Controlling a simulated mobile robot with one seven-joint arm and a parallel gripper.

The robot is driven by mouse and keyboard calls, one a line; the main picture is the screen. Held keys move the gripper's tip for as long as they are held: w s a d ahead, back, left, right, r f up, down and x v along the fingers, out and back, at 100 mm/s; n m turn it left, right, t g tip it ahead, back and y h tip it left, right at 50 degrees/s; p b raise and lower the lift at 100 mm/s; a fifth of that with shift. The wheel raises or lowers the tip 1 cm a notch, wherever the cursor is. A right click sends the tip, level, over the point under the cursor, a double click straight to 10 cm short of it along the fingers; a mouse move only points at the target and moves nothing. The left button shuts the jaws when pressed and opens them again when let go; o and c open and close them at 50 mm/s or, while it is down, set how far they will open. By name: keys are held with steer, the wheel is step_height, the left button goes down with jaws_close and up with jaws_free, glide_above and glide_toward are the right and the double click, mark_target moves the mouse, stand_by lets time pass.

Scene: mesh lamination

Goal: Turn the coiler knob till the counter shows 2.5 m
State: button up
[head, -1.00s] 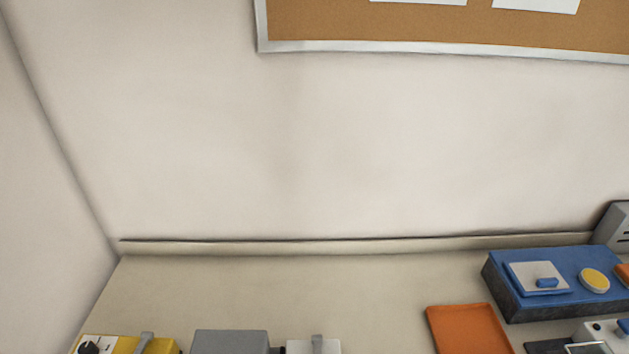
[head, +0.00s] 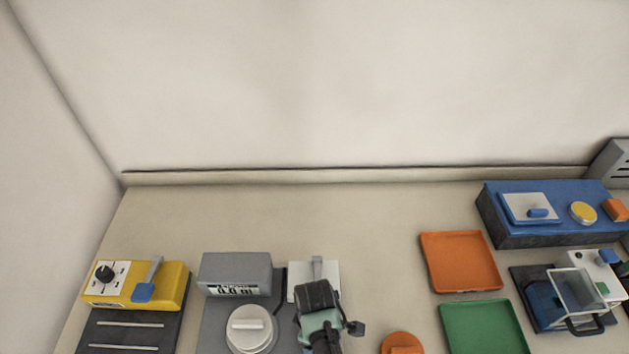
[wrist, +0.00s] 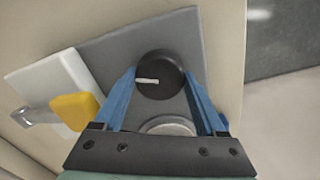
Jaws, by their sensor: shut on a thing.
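The coiler is a grey unit (head: 235,268) with a small counter display (head: 233,290) at the left middle of the head view. Its digits are too small to read surely; they look like zeros. A round white disc (head: 248,330) lies on the grey plate in front. In the wrist view, my gripper (wrist: 160,73) has its blue fingers on both sides of the black coiler knob (wrist: 165,84), shut on it. The knob's white pointer line points left. In the head view, my dark gripper body and wrist are right of the disc; the fingers and knob are hidden.
A yellow unit (head: 174,285) with a dial stands at left. A white lever unit (head: 332,275) is close behind my gripper. Orange (head: 459,262) and green (head: 485,328) trays, a blue unit (head: 550,230) and a clear-lidded device (head: 577,291) stand at right. The bench behind is clear.

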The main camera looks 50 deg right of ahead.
steer(key=m+p, duration=0.1)
steer(key=m, duration=0.3)
steer(key=shift+r+m, duration=0.1)
steer(key=shift+m, duration=0.2)
steer(key=m+p, duration=0.1)
steer(key=m, duration=0.3)
steer(key=shift+m, duration=0.3)
steer(key=m+p, duration=0.1)
steer(key=m, duration=0.3)
steer(key=shift+m, duration=0.3)
steer(key=shift+m+p, duration=0.3)
steer(key=shift+m, duration=1.5)
steer(key=o, duration=1.1)
step_height(320, 180, up, 13)
steer(key=shift+b, duration=0.3)
